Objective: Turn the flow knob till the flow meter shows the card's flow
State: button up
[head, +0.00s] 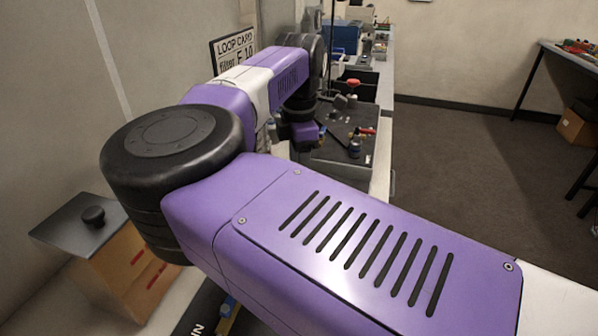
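The card (234,45) is a white sheet in a dark frame at the wall, headed "LOOP CARD". Part of a line reading "filter" and a "10" shows below; my arm covers the rest, and I cannot read a flow value. My purple arm crosses the view and its wrist end points down over the bench. My gripper's fingers are hidden behind the arm. I cannot make out the flow knob or the flow meter.
A blue box (342,37) stands farther back. A cardboard box with a dark lid (72,222) is at lower left.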

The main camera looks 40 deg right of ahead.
jog(key=shift+f, duration=0.75)
grip_shut()
jog(key=shift+m, duration=0.3)
jog(key=m, duration=0.9)
jog(key=shift+r+m, duration=0.1)
jog(key=shift+m, duration=0.2)
